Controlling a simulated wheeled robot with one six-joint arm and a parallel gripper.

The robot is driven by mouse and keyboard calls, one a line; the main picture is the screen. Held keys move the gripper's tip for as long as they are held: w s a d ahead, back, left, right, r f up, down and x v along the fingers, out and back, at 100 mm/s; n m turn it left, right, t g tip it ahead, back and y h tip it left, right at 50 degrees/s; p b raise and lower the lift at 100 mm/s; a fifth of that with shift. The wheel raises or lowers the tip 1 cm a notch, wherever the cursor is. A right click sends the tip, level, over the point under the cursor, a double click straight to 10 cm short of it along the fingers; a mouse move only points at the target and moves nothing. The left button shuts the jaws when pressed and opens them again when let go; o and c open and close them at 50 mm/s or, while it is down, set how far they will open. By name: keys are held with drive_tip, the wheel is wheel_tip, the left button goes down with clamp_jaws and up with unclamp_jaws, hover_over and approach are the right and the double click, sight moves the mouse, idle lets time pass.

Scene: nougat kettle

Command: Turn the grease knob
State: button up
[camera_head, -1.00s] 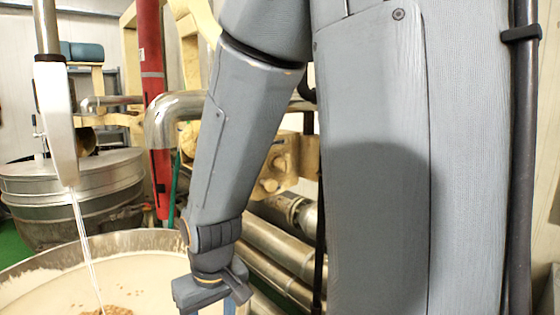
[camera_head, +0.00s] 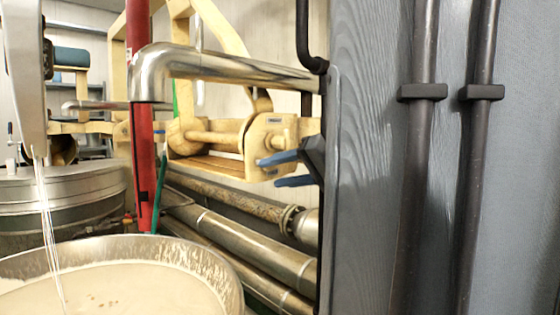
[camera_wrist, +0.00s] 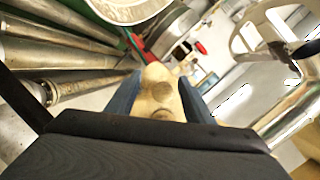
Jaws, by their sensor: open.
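I cannot tell for certain which part is the grease knob. A pale cream, rounded part with a round boss (camera_wrist: 160,92) shows between my fingers in the wrist view. My gripper (camera_head: 272,172) is open, its two blue fingers pointing left in front of the right end of the cream machine frame (camera_head: 215,165). In the wrist view my gripper (camera_wrist: 160,78) has one blue finger on each side of the cream part. I cannot tell whether either finger touches it. My arm hides what lies to the right in the head view.
A steel pipe (camera_head: 230,68) runs above my gripper. A red post (camera_head: 146,165) stands left of the frame, and thick pipes (camera_head: 245,235) slope below. An open kettle of pale mass (camera_head: 120,290) is at lower left, a lidded steel vessel (camera_head: 70,195) behind it.

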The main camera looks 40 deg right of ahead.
sight(289, 143)
drive_tip(key=s+d+r+t, duration=0.1)
drive_tip(key=d+r, duration=0.1)
drive_tip(key=s+d+r+t+h+b, duration=0.1)
drive_tip(key=d+r, duration=0.1)
drive_tip(key=d+r+t+h, duration=0.1)
drive_tip(key=d+r, duration=0.1)
drive_tip(key=shift+s+d+r, duration=0.25)
drive_tip(key=shift+s+r, duration=0.05)
drive_tip(key=shift+s, duration=0.1)
drive_tip(key=shift+w+r, duration=0.15)
drive_tip(key=w, duration=0.2)
drive_tip(key=w+p, duration=0.1)
drive_tip(key=w, duration=0.4)
drive_tip(key=shift+w+a, duration=0.15)
drive_tip(key=shift+a, duration=0.1)
drive_tip(key=c, duration=1)
